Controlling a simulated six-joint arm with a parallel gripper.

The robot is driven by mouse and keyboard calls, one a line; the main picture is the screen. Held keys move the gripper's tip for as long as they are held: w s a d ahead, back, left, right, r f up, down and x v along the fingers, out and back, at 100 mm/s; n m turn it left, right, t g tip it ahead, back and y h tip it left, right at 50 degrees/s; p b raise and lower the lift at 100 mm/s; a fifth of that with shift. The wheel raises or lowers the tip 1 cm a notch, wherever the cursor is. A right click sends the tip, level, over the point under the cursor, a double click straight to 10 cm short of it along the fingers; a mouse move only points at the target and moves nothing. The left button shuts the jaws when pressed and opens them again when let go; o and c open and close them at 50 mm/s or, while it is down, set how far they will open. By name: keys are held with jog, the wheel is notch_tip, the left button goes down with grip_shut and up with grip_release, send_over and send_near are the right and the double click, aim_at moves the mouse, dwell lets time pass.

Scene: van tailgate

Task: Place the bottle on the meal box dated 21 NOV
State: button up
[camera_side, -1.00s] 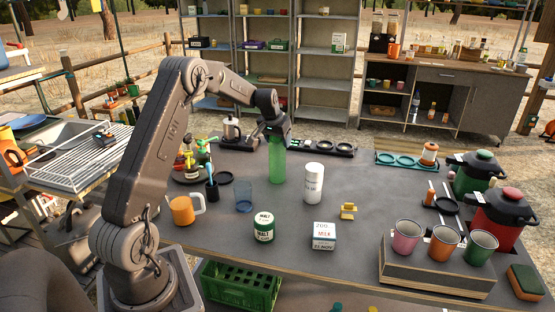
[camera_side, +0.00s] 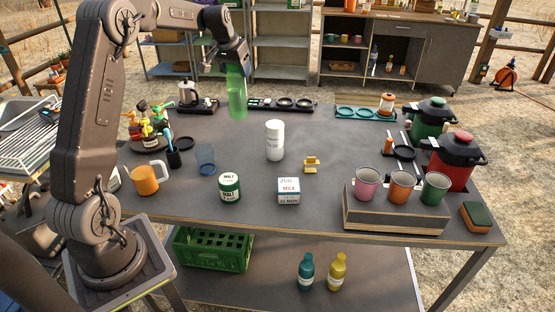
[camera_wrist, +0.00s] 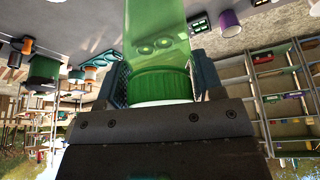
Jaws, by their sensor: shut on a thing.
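A translucent green bottle (camera_side: 237,95) hangs upright from my gripper (camera_side: 234,66), above the back part of the table. In the wrist view the jaws (camera_wrist: 162,82) are shut on the bottle's ribbed green cap end, and its clear green body (camera_wrist: 157,35) extends away from them.
A white canister (camera_side: 275,141) stands between the bottle and the box. A blue glass (camera_side: 205,159) and orange mug (camera_side: 146,180) stand left. A cup rack (camera_side: 395,217) is right.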

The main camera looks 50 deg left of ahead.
jog(key=s+d+r+m+h, duration=0.1)
jog(key=s+d+r+m, duration=0.3)
jog(key=d, duration=0.6)
jog(key=s+d+r+m+h, duration=0.1)
jog(key=s+d+m+h, duration=0.3)
jog(key=d, duration=0.6)
jog(key=w+d+f+y, duration=0.2)
jog(key=w+d+f, duration=0.2)
jog(key=d+f, duration=0.6)
jog(key=shift+w+d+f, duration=0.15)
jog(key=shift+d+f, duration=0.2)
jog(key=shift+f, duration=0.3)
jog(key=o, duration=1.2)
jog(key=shift+c, duration=0.2)
